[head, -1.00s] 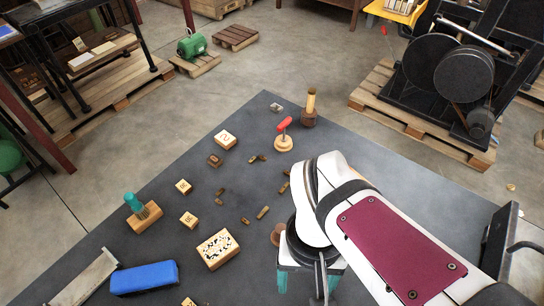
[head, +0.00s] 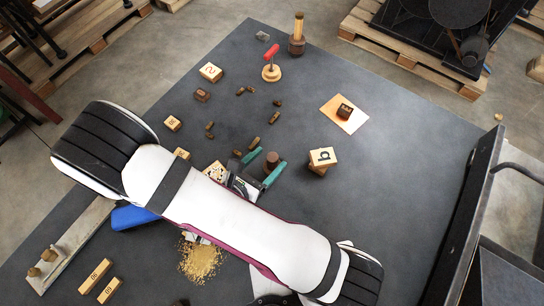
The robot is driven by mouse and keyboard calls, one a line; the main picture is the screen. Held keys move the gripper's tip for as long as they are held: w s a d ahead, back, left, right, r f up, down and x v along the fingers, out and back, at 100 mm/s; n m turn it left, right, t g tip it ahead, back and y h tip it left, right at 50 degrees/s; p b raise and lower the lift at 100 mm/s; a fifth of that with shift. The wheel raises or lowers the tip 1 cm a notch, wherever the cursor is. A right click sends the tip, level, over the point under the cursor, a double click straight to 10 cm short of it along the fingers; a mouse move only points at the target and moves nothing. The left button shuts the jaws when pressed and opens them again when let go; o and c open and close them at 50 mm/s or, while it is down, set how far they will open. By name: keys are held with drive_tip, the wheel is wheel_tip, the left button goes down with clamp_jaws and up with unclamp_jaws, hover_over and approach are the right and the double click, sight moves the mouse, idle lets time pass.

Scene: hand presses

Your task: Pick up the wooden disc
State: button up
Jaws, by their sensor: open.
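A dark brown round piece, which looks like the wooden disc (head: 272,159), is on the dark grey table top (head: 400,190) near the middle of the head view. My gripper (head: 268,161) is open, its two teal fingers on either side of the disc in the picture. I cannot tell whether they touch it or how high they are above the table. Part of the disc's lower side is hidden by the gripper.
Wooden blocks with a letter (head: 321,157) stand right of the gripper. A speckled block (head: 215,171) is close on its left, partly hidden. Small brown type pieces (head: 274,117) lie beyond. A red-handled stamp (head: 271,65) stands farther back. Sawdust-like grains (head: 203,262) lie in front.

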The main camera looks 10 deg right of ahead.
drive_tip(key=x, duration=0.5)
drive_tip(key=shift+d+f, duration=0.25)
drive_tip(key=shift+f, duration=0.05)
clamp_jaws()
